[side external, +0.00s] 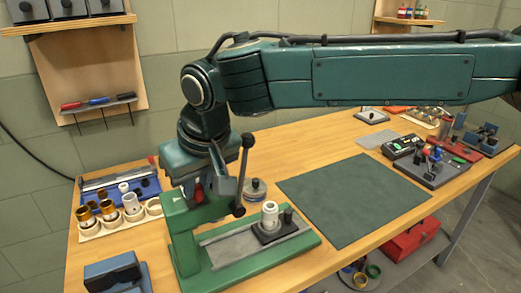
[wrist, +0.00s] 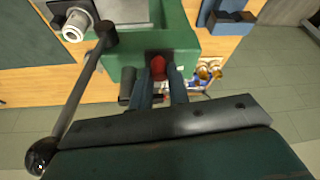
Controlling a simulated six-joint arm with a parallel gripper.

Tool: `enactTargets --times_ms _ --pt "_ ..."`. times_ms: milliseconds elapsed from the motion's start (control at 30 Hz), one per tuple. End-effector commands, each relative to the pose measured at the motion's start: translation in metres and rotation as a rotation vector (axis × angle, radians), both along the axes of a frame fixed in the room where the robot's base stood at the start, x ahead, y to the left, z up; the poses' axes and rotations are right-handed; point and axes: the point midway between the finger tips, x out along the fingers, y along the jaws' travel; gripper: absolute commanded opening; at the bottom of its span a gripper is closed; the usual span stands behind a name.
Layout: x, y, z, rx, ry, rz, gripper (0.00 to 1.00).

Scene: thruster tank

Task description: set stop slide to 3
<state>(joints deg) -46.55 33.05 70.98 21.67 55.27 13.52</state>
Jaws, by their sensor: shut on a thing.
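A green press-like fixture (side external: 183,245) stands at the front left of the bench; it also shows in the wrist view (wrist: 190,45). A red knob (side external: 198,193) sits at its column and shows between my fingers in the wrist view (wrist: 157,66). My gripper (wrist: 160,80) reaches down to the fixture and is shut on the red knob. I cannot make out scale marks or a 3, and the slide's setting cannot be read. My fingers and the fixture hide part of the knob.
A dark lever with ball ends (side external: 243,175) stands close beside my gripper. A white cylinder (side external: 270,213) sits on a dark block on the fixture's grey track. A blue tray and rings (side external: 130,195) lie to the left. A green mat (side external: 355,195) lies clear to the right.

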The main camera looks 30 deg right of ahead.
Motion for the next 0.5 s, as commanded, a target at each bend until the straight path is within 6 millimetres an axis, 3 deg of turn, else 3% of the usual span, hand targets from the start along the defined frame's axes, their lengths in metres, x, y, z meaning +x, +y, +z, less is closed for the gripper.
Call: enactTargets --times_ms 267,300,400,500 --pt "0.0054 -0.0002 0.0021 0.006 -0.012 -0.003 0.00" --pt "0.0057 -0.0002 0.0022 0.007 -0.013 -0.004 0.21" --pt "0.0050 -0.0003 0.0019 0.006 -0.010 -0.003 0.39" --pt "0.0043 -0.0002 0.0014 0.004 -0.008 -0.002 0.39"
